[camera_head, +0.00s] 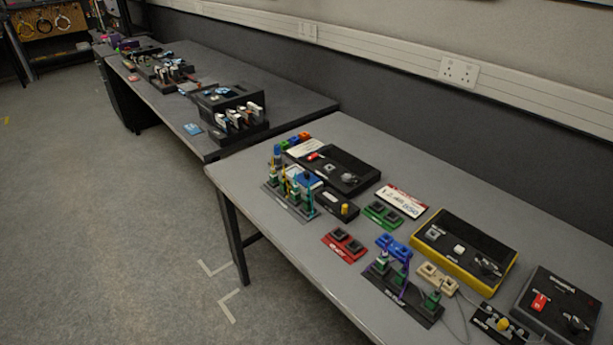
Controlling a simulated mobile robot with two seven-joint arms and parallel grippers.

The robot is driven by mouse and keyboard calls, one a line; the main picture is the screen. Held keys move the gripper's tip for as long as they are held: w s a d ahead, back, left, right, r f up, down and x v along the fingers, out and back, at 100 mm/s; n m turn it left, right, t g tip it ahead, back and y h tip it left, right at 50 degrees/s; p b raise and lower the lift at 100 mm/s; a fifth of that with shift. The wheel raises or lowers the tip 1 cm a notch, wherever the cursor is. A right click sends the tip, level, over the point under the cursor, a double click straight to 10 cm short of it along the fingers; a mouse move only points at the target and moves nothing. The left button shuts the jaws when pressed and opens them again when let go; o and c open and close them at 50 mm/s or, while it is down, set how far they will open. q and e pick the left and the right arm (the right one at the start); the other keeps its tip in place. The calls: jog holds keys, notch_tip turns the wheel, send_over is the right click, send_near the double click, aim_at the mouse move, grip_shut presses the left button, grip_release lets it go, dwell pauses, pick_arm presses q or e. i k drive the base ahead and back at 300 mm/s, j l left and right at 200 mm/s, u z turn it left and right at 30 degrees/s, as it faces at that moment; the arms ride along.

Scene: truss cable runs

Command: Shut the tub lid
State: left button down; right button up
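I cannot make out a tub or a tub lid in the head view. Neither my left nor my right gripper is in view.
The near grey table (262,187) carries a yellow-edged box (463,248), black control boxes (341,168) and small coloured blocks. A darker table (283,92) beyond holds a black rack (238,113) and other items. A wall runs behind both. The floor (120,220) at left is clear.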

aim_at(305, 176)
jog(key=i+j, duration=0.15)
jog(key=j, duration=0.2)
jog(key=i+j, duration=0.15)
jog(key=j, duration=0.2)
jog(key=i+j, duration=0.15)
jog(key=j, duration=0.2)
